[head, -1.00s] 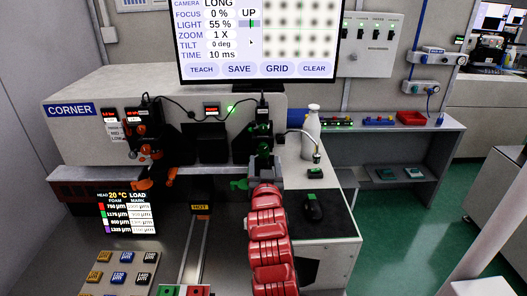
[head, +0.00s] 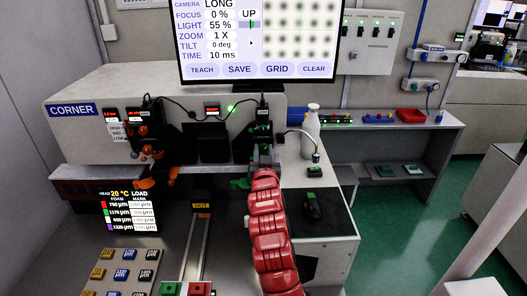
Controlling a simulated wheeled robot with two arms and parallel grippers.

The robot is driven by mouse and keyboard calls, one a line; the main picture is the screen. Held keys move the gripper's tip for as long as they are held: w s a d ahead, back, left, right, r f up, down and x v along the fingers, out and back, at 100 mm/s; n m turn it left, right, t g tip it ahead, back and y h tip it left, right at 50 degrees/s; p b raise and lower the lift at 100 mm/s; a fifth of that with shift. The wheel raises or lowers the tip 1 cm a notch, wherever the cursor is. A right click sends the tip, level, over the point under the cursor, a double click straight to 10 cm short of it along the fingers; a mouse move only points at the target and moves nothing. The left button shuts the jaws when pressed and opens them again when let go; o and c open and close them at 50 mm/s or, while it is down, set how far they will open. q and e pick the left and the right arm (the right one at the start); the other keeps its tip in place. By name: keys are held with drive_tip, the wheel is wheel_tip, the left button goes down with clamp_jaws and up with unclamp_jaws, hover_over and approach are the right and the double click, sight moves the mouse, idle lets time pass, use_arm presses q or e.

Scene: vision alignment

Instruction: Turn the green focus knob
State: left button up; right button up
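The green and black camera unit (head: 262,130) is mounted on the front of the grey machine, right of its middle. A green knob-like part (head: 240,184) sticks out low on its left side. My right gripper (head: 263,160), at the end of my red arm, is right at the lower part of this unit. The arm and the unit hide its fingertips, so I cannot tell whether it touches a knob. The monitor (head: 259,40) above reads FOCUS 0 %. My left gripper is not in view.
An orange and black unit (head: 150,140) stands on the machine's left. Coloured buttons (head: 121,274) lie at lower left. A rail with a HOT label (head: 201,207) runs in the middle.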

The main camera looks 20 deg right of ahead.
clamp_jaws()
